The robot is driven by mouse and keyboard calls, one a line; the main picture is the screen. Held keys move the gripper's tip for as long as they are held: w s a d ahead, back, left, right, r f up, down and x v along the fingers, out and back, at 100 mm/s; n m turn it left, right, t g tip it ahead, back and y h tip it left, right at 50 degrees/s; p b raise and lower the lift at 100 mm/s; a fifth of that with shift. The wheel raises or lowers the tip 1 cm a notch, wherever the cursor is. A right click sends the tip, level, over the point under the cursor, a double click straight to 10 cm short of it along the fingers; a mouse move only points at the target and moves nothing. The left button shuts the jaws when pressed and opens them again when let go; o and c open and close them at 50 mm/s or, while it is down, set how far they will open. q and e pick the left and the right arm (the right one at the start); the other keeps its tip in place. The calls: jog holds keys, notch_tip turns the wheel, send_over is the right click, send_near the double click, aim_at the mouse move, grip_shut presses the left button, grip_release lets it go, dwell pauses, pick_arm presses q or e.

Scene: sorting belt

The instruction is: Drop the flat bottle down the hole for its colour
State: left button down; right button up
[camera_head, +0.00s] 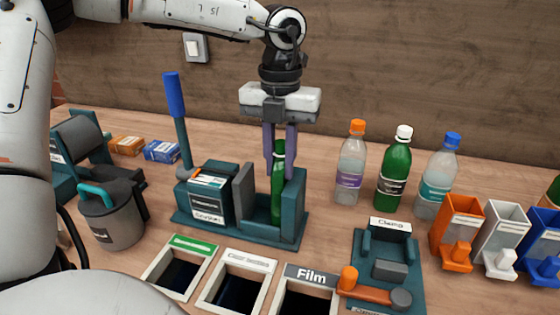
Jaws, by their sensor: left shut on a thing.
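The flat green bottle (278,195) stands upright in the slot of the teal press (244,195). My left gripper (280,160) points straight down from above, shut on the bottle's upper part. The press walls hide part of the bottle. At the front are three framed holes: one with a green label (192,244), one with a pale label (248,262) whose text is too small to read, and one marked Film (312,275). My right gripper is not in view.
Behind right stand three bottles with orange (350,168), white (395,172) and blue (438,178) caps. A clamp station (388,268) and several coloured bins (457,225) stand at right. A grey canister (112,218) is at left, and a blue-handled lever (176,105) rises beside the press.

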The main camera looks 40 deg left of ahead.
pick_arm(q)
jog(key=shift+r, duration=0.15)
jog(key=shift+r+p, duration=2.65)
jog(key=shift+r, duration=1.7)
jog(key=shift+r, duration=0.1)
notch_tip(320, 180, up, 6)
jog(key=p, duration=0.4)
jog(key=shift+f, duration=0.2)
